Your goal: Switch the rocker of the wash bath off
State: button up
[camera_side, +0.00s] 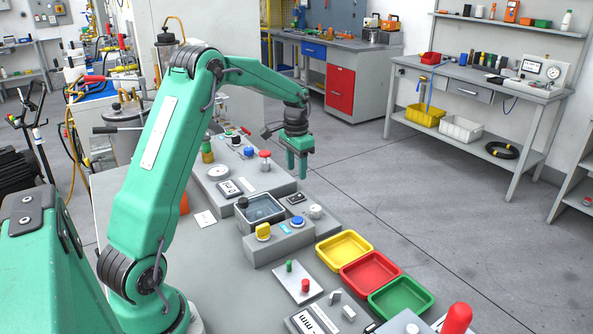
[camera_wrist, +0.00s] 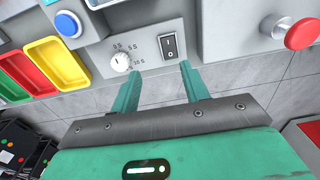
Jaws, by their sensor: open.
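The wash bath (camera_side: 262,209) is a grey box with an open basin of clear liquid in the middle of the bench in the side view. A panel beside it carries a small black rocker (camera_wrist: 170,45) with white marks and a white dial (camera_wrist: 120,62). The rocker (camera_side: 296,198) is tiny in the side view; which end is pressed in I cannot tell. My gripper (camera_side: 296,178) points down above the far side of the panel, apart from it. In the wrist view its two green fingers (camera_wrist: 162,70) are spread and empty, with the rocker beyond their tips.
A blue button (camera_wrist: 67,23) lies left of the dial in the wrist view. Yellow (camera_side: 344,250), red (camera_side: 370,273) and green (camera_side: 402,299) trays stand to the right of the bath. A red mushroom button (camera_side: 265,160) stands on the unit behind. Beyond the bench edge is open floor.

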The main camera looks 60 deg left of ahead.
aim_at(294, 197)
jog(key=shift+w+a+f, duration=0.2)
jog(key=shift+a+f, duration=0.7)
jog(key=shift+f, duration=0.25)
jog(key=shift+f, duration=3.9)
